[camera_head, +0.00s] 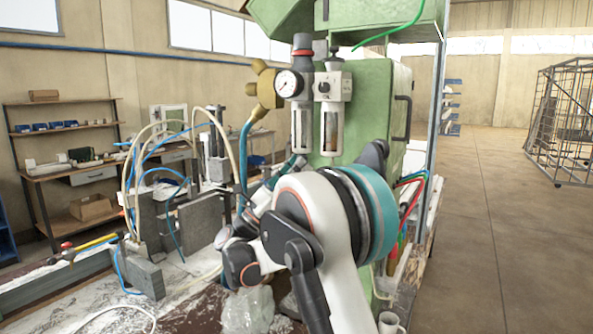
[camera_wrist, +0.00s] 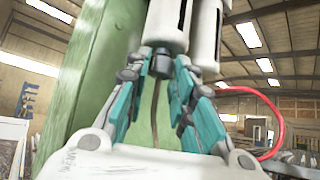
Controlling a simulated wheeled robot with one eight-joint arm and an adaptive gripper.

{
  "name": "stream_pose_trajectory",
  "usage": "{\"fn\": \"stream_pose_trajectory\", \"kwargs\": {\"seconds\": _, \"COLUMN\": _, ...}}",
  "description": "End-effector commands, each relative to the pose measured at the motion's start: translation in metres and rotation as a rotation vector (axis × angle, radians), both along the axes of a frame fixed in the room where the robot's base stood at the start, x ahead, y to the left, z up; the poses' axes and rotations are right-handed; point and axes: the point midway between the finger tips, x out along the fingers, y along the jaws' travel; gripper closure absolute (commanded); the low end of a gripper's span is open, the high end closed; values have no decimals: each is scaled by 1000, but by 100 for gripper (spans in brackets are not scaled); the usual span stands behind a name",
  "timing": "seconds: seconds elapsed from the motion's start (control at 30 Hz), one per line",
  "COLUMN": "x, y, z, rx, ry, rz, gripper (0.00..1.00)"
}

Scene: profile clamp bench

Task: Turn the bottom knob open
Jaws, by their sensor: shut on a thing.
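The bottom knob is a small dark cap (camera_wrist: 161,66) under the white filter bowl (camera_wrist: 170,22) in the wrist view. My gripper (camera_wrist: 163,58) comes from below, its teal fingers on either side of the knob and shut on it. In the head view, the pressure regulator (camera_head: 302,86) with its round gauge (camera_head: 288,84) hangs beside a second unit (camera_head: 332,88) on the green machine. My arm hides the knob and most of my gripper there. I cannot tell the knob's turn angle.
The green machine cabinet (camera_head: 372,100) stands right behind the units. A brass fitting (camera_head: 264,84) with a blue hose is close on the left. Grey clamp blocks (camera_head: 200,222) and hoses crowd the bench.

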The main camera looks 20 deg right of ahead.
Motion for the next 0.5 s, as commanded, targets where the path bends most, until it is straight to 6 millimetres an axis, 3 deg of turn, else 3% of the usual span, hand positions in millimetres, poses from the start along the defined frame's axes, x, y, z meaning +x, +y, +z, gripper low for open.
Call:
{"fn": "stream_pose_trajectory", "kwargs": {"seconds": 0.03, "x": 0, "y": 0, "z": 0, "rx": 0, "ry": 1, "rz": 1, "gripper": 100}}
{"fn": "stream_pose_trajectory", "kwargs": {"seconds": 0.07, "x": 0, "y": 0, "z": 0, "rx": 0, "ry": 1, "rz": 1, "gripper": 73}}
{"fn": "stream_pose_trajectory", "kwargs": {"seconds": 0.13, "x": 0, "y": 0, "z": 0, "rx": 0, "ry": 1, "rz": 1, "gripper": 57}}
{"fn": "stream_pose_trajectory", "kwargs": {"seconds": 0.5, "x": 0, "y": 1, "z": -1, "rx": 0, "ry": 0, "rz": 1, "gripper": 57}}
